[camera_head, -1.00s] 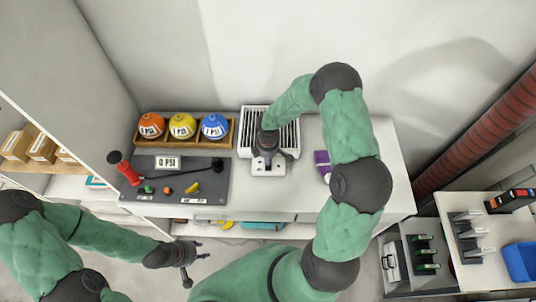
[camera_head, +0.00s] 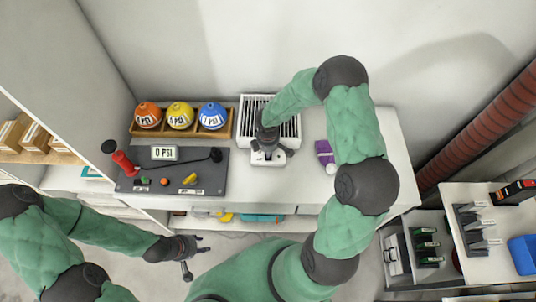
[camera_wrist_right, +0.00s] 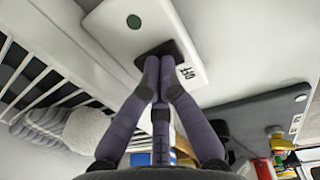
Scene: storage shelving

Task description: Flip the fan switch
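The fan is a white box with a slatted grille (camera_head: 285,108) near the back of the white counter. Its white front panel (camera_head: 268,159) has a dark green round spot (camera_wrist_right: 134,21) and a black switch (camera_wrist_right: 172,50), both seen in the right wrist view. My right gripper (camera_wrist_right: 160,64) is over this panel, fingers drawn together with the tips at the black switch; I cannot tell whether they press it. It also shows in the head view (camera_head: 268,150), hiding part of the fan. My left gripper (camera_head: 194,258) hangs empty in front of the counter, fingers spread.
Left of the fan are a wooden rack (camera_head: 224,132) with orange, yellow and blue balls and a dark board (camera_head: 207,178) with a red-handled pump (camera_head: 123,163). A purple item (camera_head: 325,154) lies right of the fan. Another table with a blue bin (camera_head: 523,255) stands at right.

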